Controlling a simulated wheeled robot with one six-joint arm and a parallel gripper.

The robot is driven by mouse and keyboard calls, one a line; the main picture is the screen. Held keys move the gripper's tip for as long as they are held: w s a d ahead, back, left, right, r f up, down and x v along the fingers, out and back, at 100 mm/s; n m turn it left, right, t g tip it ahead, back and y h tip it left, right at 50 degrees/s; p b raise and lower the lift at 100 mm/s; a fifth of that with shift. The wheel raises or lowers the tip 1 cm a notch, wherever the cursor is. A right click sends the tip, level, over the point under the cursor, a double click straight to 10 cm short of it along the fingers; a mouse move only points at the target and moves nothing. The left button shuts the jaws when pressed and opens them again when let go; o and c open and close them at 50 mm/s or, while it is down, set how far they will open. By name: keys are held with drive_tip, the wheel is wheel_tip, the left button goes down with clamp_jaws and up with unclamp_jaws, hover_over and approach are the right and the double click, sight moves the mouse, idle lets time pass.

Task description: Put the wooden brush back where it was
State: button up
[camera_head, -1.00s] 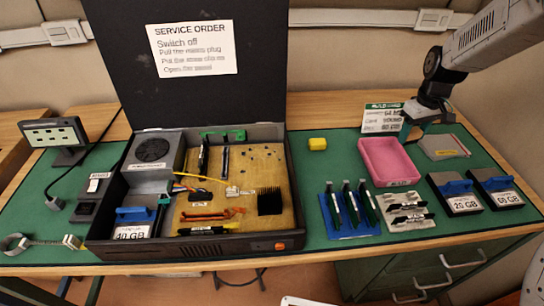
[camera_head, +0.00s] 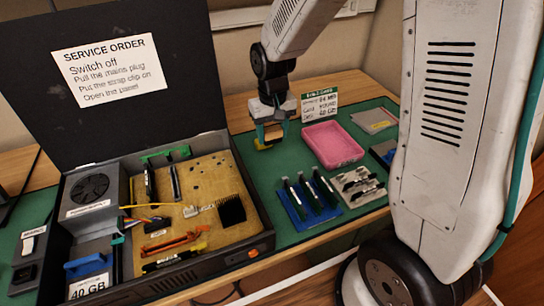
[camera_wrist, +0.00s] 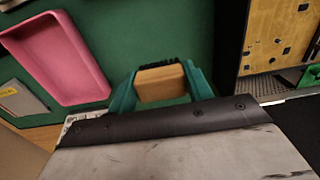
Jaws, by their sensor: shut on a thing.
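My gripper (camera_wrist: 160,88) is shut on the wooden brush (camera_wrist: 160,84), a light wooden block with dark bristles along its far edge in the wrist view. The teal fingers grip its two ends. In the head view my gripper (camera_head: 270,135) is low over the green mat, between the open computer case and the pink tray; the brush is small and hard to make out there. I cannot tell whether the brush touches the mat.
The pink tray (camera_head: 333,126) is right of my gripper. The open case (camera_head: 262,240) stands left. A sign (camera_head: 320,103) stands behind. My arm covers the right side.

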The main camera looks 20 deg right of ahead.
sight(273, 162)
wheel_tip(273, 162, down, 8)
drive_tip(key=shift+r, duration=0.1)
idle(0.4)
drive_tip(key=o, duration=0.9)
drive_tip(key=shift+f, duration=0.2)
